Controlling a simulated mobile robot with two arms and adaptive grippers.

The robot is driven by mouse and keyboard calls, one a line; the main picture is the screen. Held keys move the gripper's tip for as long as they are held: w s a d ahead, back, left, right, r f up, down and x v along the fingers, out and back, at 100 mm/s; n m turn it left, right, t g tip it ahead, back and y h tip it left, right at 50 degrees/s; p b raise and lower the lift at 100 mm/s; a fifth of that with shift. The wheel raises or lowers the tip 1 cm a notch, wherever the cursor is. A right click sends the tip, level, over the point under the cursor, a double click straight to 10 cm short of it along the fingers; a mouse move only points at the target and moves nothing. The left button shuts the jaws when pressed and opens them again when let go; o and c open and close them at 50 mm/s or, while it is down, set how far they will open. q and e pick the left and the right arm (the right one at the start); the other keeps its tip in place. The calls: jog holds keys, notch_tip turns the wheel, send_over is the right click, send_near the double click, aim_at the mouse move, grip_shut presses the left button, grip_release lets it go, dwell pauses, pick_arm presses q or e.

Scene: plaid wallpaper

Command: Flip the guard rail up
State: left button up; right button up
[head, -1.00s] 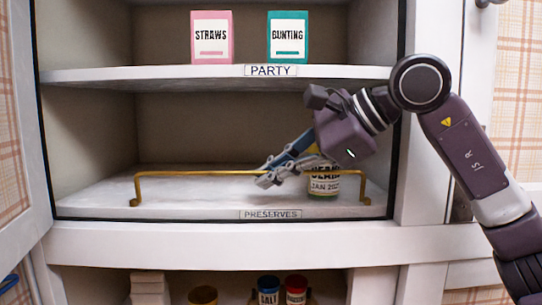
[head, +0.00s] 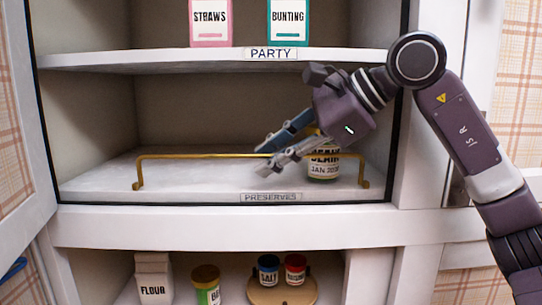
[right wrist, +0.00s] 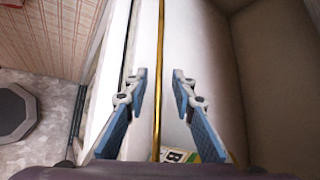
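The brass guard rail (head: 205,156) runs along the front of the shelf labelled PRESERVES (head: 270,197). Its bar stands above the shelf's front edge, with a foot at each end, and passes in front of a jar (head: 323,168). My right gripper (head: 262,163) is at the rail's right half, fingers pointing left, open and empty. In the right wrist view the rail (right wrist: 160,75) runs between the two spread fingers (right wrist: 157,80), with a gap on both sides. The jar's label edge shows there at the bottom. My left gripper is out of view.
The PARTY shelf (head: 130,62) above holds a straws box (head: 210,22) and a bunting box (head: 288,22). Below are a flour box (head: 153,278), a green-labelled jar (head: 206,285) and two small jars on a turntable (head: 282,293). The left of the preserves shelf is clear.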

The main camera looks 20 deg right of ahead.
jog(key=v, duration=0.7)
jog(key=shift+s+d, duration=0.15)
jog(key=shift+d, duration=0.05)
jog(key=shift+r, duration=0.1)
dwell(0.4)
